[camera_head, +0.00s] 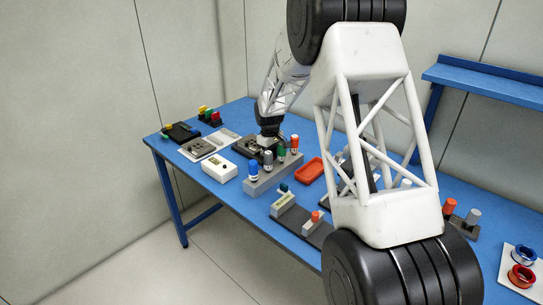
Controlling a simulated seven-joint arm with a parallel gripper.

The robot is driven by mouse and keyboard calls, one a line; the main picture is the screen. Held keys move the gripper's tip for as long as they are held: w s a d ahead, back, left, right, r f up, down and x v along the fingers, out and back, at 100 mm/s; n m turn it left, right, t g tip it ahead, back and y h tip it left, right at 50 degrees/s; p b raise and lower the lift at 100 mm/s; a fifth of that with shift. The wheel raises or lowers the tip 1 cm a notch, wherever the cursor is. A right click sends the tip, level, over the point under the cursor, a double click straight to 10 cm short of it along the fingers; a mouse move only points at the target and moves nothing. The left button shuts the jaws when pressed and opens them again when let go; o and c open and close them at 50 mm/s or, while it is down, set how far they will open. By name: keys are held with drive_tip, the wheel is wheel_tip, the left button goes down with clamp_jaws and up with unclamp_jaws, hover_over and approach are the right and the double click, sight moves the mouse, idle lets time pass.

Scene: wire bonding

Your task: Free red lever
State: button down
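My gripper (268,136) is at the far side of the blue table, at the lower end of my white arm, just above a dark fixture. Its fingers are too small and dark to tell open from shut. Beside it a grey block (262,188) carries upright posts: a blue-capped one (253,168), a grey one (268,158), a green one (281,152) and a red-capped one (294,142). An orange-red knob (316,216) stands on a dark base (298,224) in front. I cannot tell for certain which red part is the red lever.
A white box (218,169), a grey plate (198,150) and small coloured blocks (208,115) stand at the left of the blue table (233,189). A red tray (310,170) lies right of the grey block. Spools (521,276) sit at the right. My arm hides the table's middle right.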

drive_tip(key=r+g+h, duration=0.1)
drive_tip(key=g+h, duration=0.1)
drive_tip(key=w+a+r+g+h, duration=0.1)
drive_tip(key=g+h, duration=0.1)
drive_tip(key=shift+w+a, duration=0.2)
drive_tip(key=g+h, duration=0.1)
drive_tip(key=w+a+r+g+h, duration=0.1)
drive_tip(key=g+h, duration=0.1)
drive_tip(key=shift+w+a, duration=0.1)
drive_tip(key=shift+w+a+g+h, duration=0.35)
drive_tip(key=shift+a+g+h, duration=0.05)
drive_tip(key=shift+g+h, duration=0.5)
drive_tip(key=c, duration=1)
unclamp_jaws()
drive_tip(key=shift+c, duration=0.2)
drive_tip(key=shift+s+d+r, duration=0.1)
drive_tip(key=shift+d, duration=0.05)
